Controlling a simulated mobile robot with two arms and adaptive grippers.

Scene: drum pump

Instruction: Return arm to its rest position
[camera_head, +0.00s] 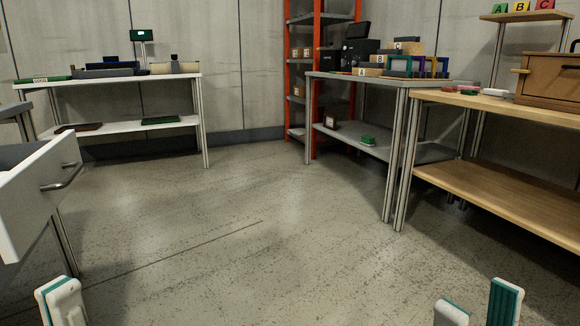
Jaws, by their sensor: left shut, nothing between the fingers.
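My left gripper (62,301) shows at the bottom left edge of the head view, white with teal pads. Its fingers are together with nothing between them. My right gripper (479,302) shows at the bottom right edge, its two white and teal fingers apart and nothing seen between them. Both are over bare floor in the picture, and neither touches anything that I can see. The arms behind them are below the frame. No drum pump shows in this view.
A white drawer (38,190) stands open at the left. A white table (130,80) is at the back left. A grey table (365,78) and a wooden bench (500,185) stand at the right, with an orange shelf rack (319,60) behind. The floor (250,240) between is clear.

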